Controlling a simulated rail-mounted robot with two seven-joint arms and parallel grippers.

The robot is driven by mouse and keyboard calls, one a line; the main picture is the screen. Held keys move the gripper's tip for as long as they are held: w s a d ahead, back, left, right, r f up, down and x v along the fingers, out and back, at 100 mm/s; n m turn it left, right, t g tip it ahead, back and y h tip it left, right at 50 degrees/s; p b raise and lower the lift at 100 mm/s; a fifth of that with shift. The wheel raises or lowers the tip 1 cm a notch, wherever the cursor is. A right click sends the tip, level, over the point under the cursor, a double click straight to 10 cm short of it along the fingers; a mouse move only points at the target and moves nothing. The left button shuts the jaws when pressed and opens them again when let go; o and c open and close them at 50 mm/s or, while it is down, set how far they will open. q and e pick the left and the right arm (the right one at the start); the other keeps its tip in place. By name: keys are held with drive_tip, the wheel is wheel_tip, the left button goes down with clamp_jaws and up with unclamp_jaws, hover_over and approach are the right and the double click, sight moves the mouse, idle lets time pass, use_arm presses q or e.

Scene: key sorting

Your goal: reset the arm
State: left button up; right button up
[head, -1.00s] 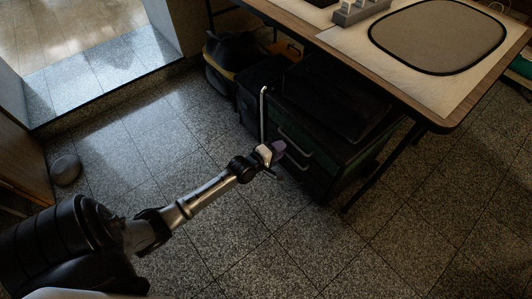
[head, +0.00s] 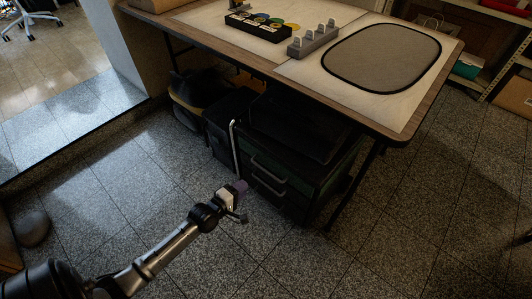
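My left arm comes in from the lower left in the head view. Its gripper (head: 238,202) is over the open floor, in front of the dark drawer cabinet and well away from the table top. A small purple part shows at its tip; I cannot tell whether the fingers are open or shut. My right gripper is not in view.
A dark drawer cabinet (head: 265,178) with metal handles stands under the table. Dark bags (head: 197,92) lie beside it. A grey round object (head: 33,229) sits on the floor at the left. A shelf (head: 480,65) stands at the back right. The tiled floor in front is clear.

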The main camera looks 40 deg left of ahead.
use_arm(q)
wheel_tip(320, 180, down, 5)
drive_tip(key=s+d+m+g+h, duration=0.1)
drive_tip(key=s+d+m+g, duration=0.15)
drive_tip(key=m+g, duration=0.45)
drive_tip(key=s+d+r+m+g+p, duration=0.3)
drive_tip(key=s+d+r+m, duration=0.45)
drive_tip(key=s, duration=0.25)
drive_tip(key=s+d+r+m+g+p, duration=0.25)
drive_tip(key=s+d+r+m, duration=0.45)
drive_tip(key=s, duration=0.4)
wheel_tip(320, 180, up, 36)
drive_tip(key=d+n+p, duration=0.1)
drive_tip(key=p, duration=3.7)
drive_tip(key=shift+w+r, duration=0.25)
drive_tip(key=shift+d+t, duration=0.1)
drive_tip(key=shift+t, duration=0.15)
